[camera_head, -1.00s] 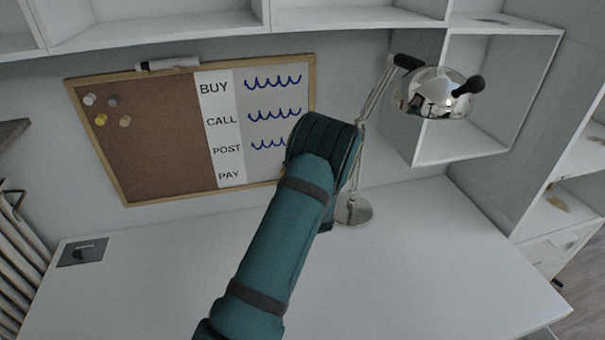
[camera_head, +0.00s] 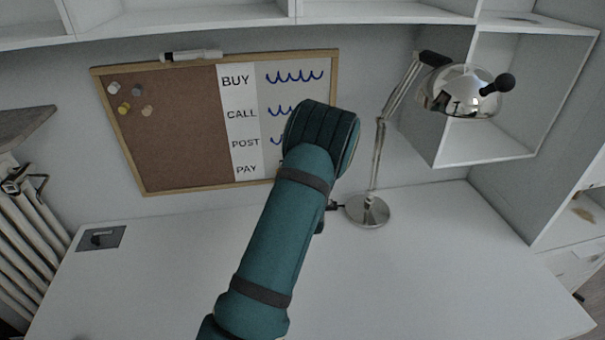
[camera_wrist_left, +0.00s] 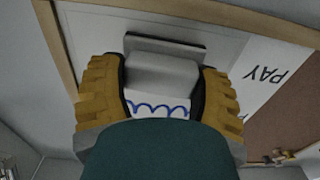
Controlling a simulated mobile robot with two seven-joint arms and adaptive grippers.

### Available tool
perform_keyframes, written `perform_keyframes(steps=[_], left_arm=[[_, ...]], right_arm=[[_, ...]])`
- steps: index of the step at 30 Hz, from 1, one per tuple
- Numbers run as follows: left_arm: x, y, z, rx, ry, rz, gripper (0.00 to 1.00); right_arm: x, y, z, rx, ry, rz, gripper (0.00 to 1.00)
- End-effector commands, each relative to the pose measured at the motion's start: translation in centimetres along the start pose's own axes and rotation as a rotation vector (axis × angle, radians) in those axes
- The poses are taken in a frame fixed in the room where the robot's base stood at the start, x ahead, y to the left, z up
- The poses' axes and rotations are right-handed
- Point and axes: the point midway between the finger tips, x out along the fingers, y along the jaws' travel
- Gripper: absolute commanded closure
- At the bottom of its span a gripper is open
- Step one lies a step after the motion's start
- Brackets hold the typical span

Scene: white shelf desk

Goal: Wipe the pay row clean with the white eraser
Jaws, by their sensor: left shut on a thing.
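The framed board (camera_head: 170,126) hangs on the wall, with cork on the left and a label strip reading BUY, CALL, POST and PAY. The PAY label (camera_head: 246,169) is visible; my left arm covers most of its row to the right. Blue squiggles (camera_head: 294,77) show beside BUY, and partly beside CALL and POST. In the left wrist view, my left gripper (camera_wrist_left: 163,86) is shut on the white eraser (camera_wrist_left: 162,74), at the board near the upside-down PAY label (camera_wrist_left: 265,73). A blue squiggle (camera_wrist_left: 158,109) shows between the fingers. Whether the eraser touches the board is unclear.
A chrome lamp (camera_head: 368,211) stands on the white desk (camera_head: 420,270), close to the right of my arm. A marker (camera_head: 190,55) lies on the board's top edge. Shelves run above and at right. The desk top is largely clear.

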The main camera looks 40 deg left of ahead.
Motion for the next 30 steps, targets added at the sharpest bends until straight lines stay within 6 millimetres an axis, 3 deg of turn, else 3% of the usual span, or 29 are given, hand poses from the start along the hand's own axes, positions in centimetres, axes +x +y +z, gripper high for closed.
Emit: perform_keyframes(steps=[30], left_arm=[[0.3,-5.6,-0.1,0.0,0.002,-0.005,0.74]], right_arm=[[0.2,0.1,0.0,0.0,0.0,0.0,0.53]])
